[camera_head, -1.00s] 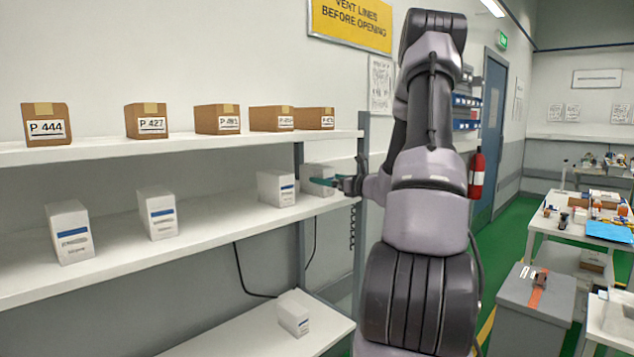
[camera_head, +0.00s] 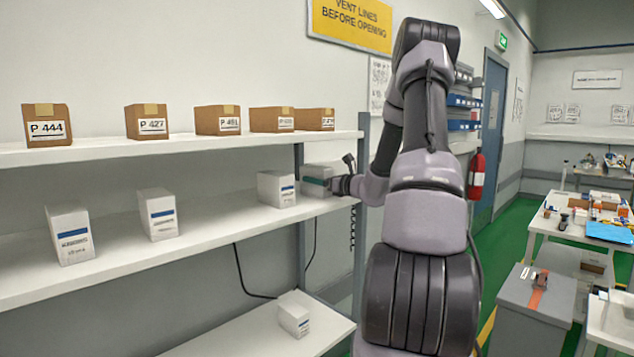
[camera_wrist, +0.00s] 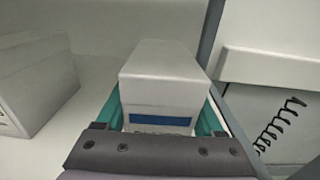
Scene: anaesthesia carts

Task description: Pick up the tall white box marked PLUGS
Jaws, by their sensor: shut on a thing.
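A white box (camera_wrist: 163,85) with a blue band stands between the teal fingers of my gripper (camera_wrist: 165,118) in the wrist view. The fingers are shut on its two sides. In the head view the same box (camera_head: 317,178) is at the right end of the middle shelf, with my gripper (camera_head: 325,183) at its front. Its lettering is hidden by the gripper in both views, so I cannot read PLUGS on it. Whether its base touches the shelf cannot be told.
Another white box (camera_head: 276,188) stands close on the left, also in the wrist view (camera_wrist: 38,85). Two more stand further left on the middle shelf (camera_head: 215,215). Brown cartons (camera_head: 217,119) line the shelf above. A shelf post (camera_head: 361,190) is close on the right.

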